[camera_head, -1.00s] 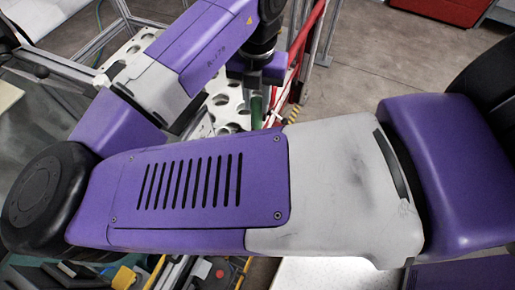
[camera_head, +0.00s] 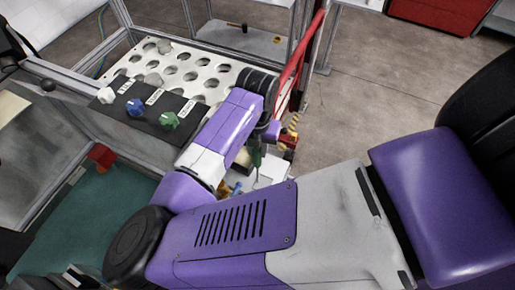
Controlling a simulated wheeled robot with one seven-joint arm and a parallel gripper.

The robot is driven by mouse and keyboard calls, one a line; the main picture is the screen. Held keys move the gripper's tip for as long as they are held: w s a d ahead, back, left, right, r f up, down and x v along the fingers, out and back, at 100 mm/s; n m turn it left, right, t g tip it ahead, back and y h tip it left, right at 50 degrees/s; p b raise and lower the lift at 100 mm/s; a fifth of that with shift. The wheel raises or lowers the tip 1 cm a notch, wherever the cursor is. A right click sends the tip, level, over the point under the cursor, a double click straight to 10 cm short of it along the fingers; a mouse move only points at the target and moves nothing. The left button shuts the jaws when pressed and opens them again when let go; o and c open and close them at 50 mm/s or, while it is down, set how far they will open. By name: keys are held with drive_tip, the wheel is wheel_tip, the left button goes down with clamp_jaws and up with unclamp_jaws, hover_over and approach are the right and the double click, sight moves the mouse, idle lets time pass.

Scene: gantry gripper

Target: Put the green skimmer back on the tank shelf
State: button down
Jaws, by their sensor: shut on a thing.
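My gripper (camera_head: 257,143) is at the end of my purple and white arm, right of the perforated panel. It is shut on the green skimmer (camera_head: 256,157), whose green part shows just below it with a thin part hanging down. Its lower end is hard to make out against the clutter behind. A white panel with rows of round holes (camera_head: 190,66) lies in the upper left, inside a metal frame. It may be the tank shelf; I cannot tell for sure.
A dark strip (camera_head: 150,122) along the panel's front has white labels and white, blue (camera_head: 135,107) and green (camera_head: 169,121) knob-like parts. A teal-floored tank (camera_head: 90,225) with a red block (camera_head: 102,156) is lower left. A red rail (camera_head: 303,58) stands beside the gripper.

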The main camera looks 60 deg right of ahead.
drive_tip(key=shift+f, duration=0.45)
drive_tip(key=shift+f, duration=0.15)
drive_tip(key=c, duration=1.2)
unclamp_jaws()
drive_tip(key=shift+o, duration=0.2)
